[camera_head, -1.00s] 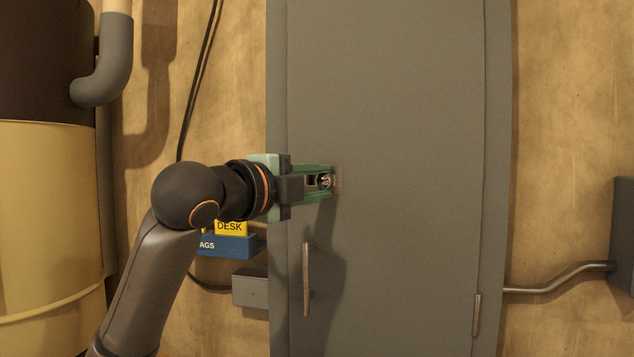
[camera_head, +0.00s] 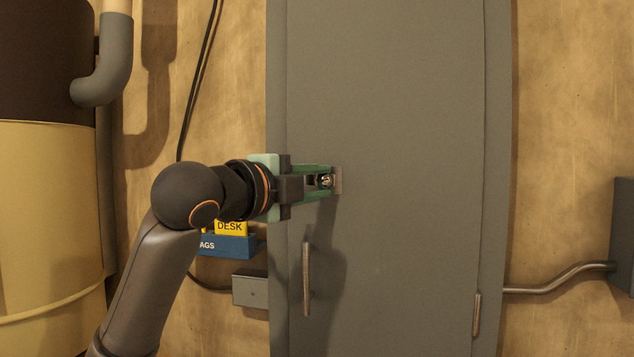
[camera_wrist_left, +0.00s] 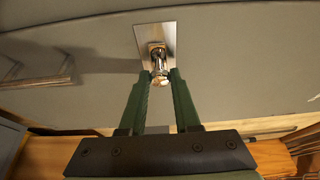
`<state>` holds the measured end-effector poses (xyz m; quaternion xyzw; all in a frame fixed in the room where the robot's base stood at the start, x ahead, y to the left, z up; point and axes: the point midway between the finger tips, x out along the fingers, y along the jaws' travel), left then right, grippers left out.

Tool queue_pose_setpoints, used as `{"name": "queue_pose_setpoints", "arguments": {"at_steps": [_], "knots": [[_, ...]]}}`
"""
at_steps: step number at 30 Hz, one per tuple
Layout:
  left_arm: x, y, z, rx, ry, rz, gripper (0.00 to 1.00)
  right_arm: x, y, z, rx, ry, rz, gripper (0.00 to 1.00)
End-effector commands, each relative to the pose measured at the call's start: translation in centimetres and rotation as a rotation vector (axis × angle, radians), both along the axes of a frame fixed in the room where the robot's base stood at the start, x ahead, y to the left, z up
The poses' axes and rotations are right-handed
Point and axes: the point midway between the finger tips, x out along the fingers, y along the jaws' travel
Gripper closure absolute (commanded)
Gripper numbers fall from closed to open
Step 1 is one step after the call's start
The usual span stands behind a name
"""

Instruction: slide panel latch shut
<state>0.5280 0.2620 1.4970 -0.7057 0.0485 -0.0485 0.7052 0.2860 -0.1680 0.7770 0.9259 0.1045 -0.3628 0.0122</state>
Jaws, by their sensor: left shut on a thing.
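The panel latch has a metal plate (camera_head: 338,180) on the grey panel door (camera_head: 400,120), and the plate also shows in the left wrist view (camera_wrist_left: 169,36). A small shiny latch knob (camera_wrist_left: 158,66) stands out from the plate. My left gripper (camera_head: 326,181) reaches in from the left. Its green fingers (camera_wrist_left: 161,75) are shut on the knob, one on each side of it, at their tips. The fingers partly hide the latch in the head view. My right gripper is not in these views.
A vertical bar handle (camera_head: 307,280) is on the door below my left gripper. A blue tray (camera_head: 228,245) with a yellow DESK sign (camera_head: 230,227) and a grey box (camera_head: 250,289) are on the wall left of the door. The door's right part is clear.

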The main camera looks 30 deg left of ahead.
Motion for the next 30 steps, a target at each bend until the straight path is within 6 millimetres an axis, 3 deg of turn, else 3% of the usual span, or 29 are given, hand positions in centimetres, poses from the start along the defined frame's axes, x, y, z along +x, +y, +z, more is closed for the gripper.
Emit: {"name": "queue_pose_setpoints", "arguments": {"at_steps": [5,14,23,24,30], "knots": [[0.0,0.1,-0.1,0.000,0.003,0.000,1.00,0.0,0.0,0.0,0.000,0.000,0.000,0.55],[-0.8,3.2,-0.2,0.002,0.005,0.002,1.00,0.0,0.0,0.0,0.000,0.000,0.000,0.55],[-0.8,3.4,-0.1,0.002,0.004,0.004,1.00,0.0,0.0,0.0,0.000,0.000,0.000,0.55],[-0.8,3.4,-0.1,0.001,0.003,0.004,0.65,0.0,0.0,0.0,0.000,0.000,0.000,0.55],[-0.8,3.3,0.0,0.001,0.002,0.002,0.42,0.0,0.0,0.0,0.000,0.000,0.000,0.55]]}}
